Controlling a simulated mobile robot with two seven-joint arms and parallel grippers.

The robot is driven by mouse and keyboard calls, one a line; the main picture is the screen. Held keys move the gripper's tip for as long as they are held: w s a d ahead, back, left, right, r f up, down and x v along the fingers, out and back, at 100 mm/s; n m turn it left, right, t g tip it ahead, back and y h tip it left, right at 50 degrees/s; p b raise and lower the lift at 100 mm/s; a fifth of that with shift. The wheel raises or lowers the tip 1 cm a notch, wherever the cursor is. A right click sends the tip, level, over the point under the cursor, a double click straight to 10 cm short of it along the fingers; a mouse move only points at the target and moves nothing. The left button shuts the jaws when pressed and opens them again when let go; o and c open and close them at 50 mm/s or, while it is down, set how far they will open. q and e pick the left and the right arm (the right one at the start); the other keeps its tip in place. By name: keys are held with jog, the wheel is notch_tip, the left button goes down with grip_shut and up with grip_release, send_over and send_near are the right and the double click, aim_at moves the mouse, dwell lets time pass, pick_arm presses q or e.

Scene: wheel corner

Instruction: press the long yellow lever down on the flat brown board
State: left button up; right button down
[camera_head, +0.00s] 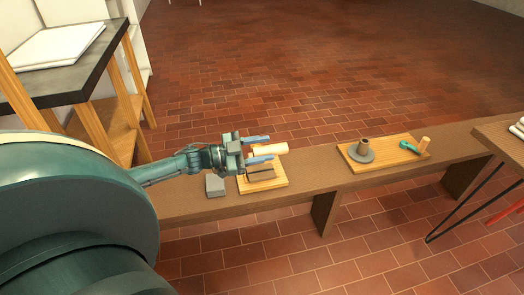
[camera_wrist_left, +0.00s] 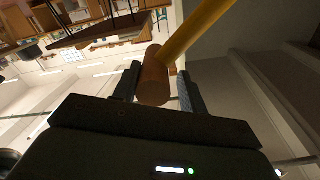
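The long yellow lever (camera_wrist_left: 200,28) comes in from the upper right of the left wrist view and meets a brown round grip (camera_wrist_left: 154,78). In the head view a pale cylinder (camera_head: 272,149), which looks like this grip, lies above a flat light-brown board (camera_head: 274,181). My left gripper (camera_head: 262,149) has its two fingers apart, one on each side of the cylinder. In the left wrist view the fingers (camera_wrist_left: 160,88) also stand either side of the grip, with gaps showing. The lever's foot is hidden. My right gripper is not in view.
A grey block (camera_head: 215,186) sits left of the board on the long brown bench (camera_head: 319,180). Farther right, another board (camera_head: 386,153) carries a grey disc with a brown cylinder, a teal part and a wooden peg. A dark-topped table (camera_head: 75,75) stands at the upper left.

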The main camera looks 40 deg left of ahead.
pick_arm(q)
jog(key=shift+o, duration=1.2)
jog(key=shift+a, duration=0.1)
jog(key=shift+s, duration=0.15)
jog(key=p+v, duration=0.1)
jog(key=v, duration=1.2)
